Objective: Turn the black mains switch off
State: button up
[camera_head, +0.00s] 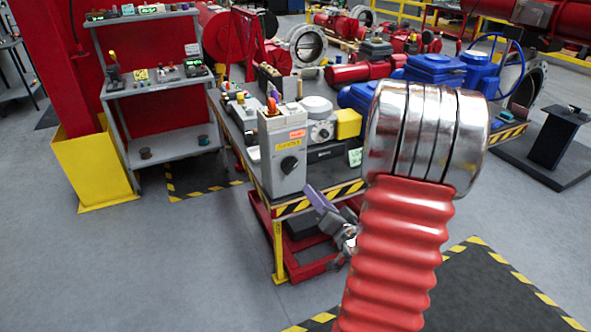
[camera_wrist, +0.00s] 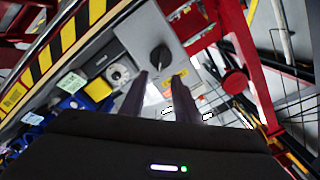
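The black mains switch is a round knob (camera_head: 289,165) on the front of a grey box (camera_head: 283,135) at the near corner of the bench. In the wrist view the knob (camera_wrist: 160,57) shows beyond my fingertips, roughly between them. My gripper (camera_head: 314,194) has purple fingers and is low and right of the knob in the head view. The wrist view shows my gripper's fingers (camera_wrist: 162,78) apart with nothing between them. The knob looks clear of the fingers. Its exact angle is hard to read.
The workbench (camera_head: 318,198) has a striped front edge beside the gripper. A white dial unit with a yellow end (camera_head: 348,124) stands right of the box. Blue valve actuators (camera_head: 435,68) are farther back. A grey shelf (camera_head: 172,147) stands left; open floor lies in front.

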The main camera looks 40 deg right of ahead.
aim_at(295, 167)
jog(key=shift+s+d+t, duration=0.15)
jog(key=shift+s+t, duration=0.15)
jog(key=shift+w, duration=0.1)
jog(key=x, duration=1.3)
jog(key=shift+w, duration=0.3)
jog(key=shift+c, duration=0.6)
jog(key=c, duration=0.6)
jog(key=shift+d+f, duration=0.1)
jog(key=shift+d, duration=0.15)
grip_shut()
jog(key=shift+a, duration=0.1)
